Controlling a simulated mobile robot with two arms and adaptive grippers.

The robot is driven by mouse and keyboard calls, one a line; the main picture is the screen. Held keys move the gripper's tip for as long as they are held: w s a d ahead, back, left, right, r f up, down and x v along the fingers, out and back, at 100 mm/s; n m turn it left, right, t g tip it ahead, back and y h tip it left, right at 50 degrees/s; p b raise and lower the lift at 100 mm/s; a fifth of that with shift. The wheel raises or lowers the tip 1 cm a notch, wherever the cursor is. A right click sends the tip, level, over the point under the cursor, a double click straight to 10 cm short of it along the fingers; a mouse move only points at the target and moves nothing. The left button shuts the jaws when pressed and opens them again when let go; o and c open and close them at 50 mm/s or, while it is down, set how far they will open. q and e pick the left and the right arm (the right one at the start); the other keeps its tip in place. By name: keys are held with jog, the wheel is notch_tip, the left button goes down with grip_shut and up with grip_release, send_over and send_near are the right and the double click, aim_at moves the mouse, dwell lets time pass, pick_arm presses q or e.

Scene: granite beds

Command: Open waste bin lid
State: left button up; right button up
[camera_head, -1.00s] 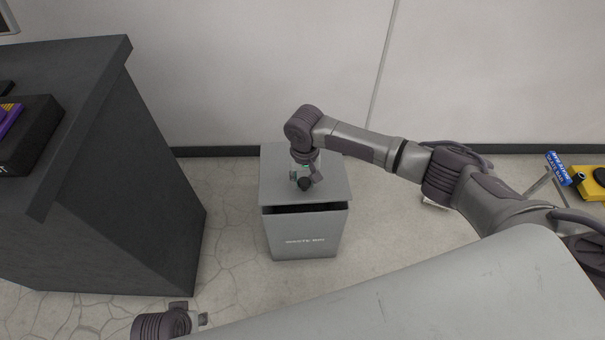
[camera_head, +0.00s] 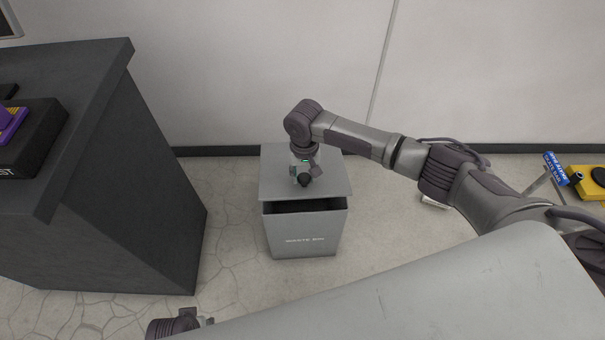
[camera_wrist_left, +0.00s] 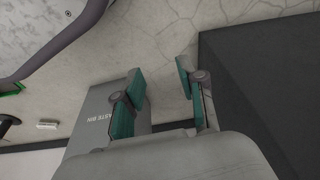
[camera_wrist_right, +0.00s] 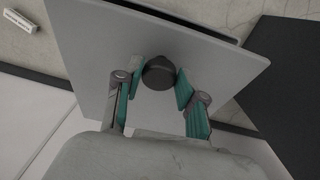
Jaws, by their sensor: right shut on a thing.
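The grey waste bin (camera_head: 304,240) stands on the floor near the wall, with its name printed on the front. Its lid (camera_head: 331,184) is slightly raised at the front, where a dark gap shows below the edge. In the right wrist view the lid (camera_wrist_right: 95,50) fills the middle and carries a round black knob (camera_wrist_right: 159,72). My right gripper (camera_head: 304,180) is shut on the knob, with one green-padded finger on each side in the right wrist view. My left gripper (camera_wrist_left: 160,82) is open and empty, apart from the bin, which shows behind it.
A dark counter (camera_head: 150,190) stands to the left of the bin, with free floor between them. The wall (camera_head: 230,70) is close behind the bin.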

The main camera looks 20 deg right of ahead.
jog(key=shift+w+d+r+p, duration=0.1)
jog(key=shift+w+r+p, duration=0.45)
jog(key=shift+r, duration=0.2)
pick_arm(q)
jog(key=s+f, duration=0.3)
jog(key=f, duration=0.3)
jog(key=shift+a+p, duration=0.2)
jog(key=shift+p, duration=0.2)
pick_arm(e)
jog(key=shift+w+d+r, duration=0.1)
jog(key=shift+w+r, duration=0.1)
jog(key=shift+r, duration=0.25)
jog(key=shift+w+r, duration=0.2)
jog(key=shift+r, duration=0.15)
jog(key=shift+w+r+p, duration=0.2)
jog(key=shift+r+p, duration=0.1)
jog(key=shift+p, duration=0.05)
pick_arm(q)
jog(key=shift+g, duration=0.4)
jog(key=shift+s+a+f+p, duration=0.15)
jog(key=shift+s+f+p, duration=0.1)
jog(key=shift+s+f, duration=0.85)
jog(key=shift+s+a+f+p, duration=0.15)
jog(key=shift+s+f+p, duration=0.1)
jog(key=shift+s+f, duration=0.75)
pick_arm(e)
jog(key=shift+w+d+r, duration=0.25)
jog(key=shift+w+r, duration=0.65)
jog(key=shift+r, duration=0.1)
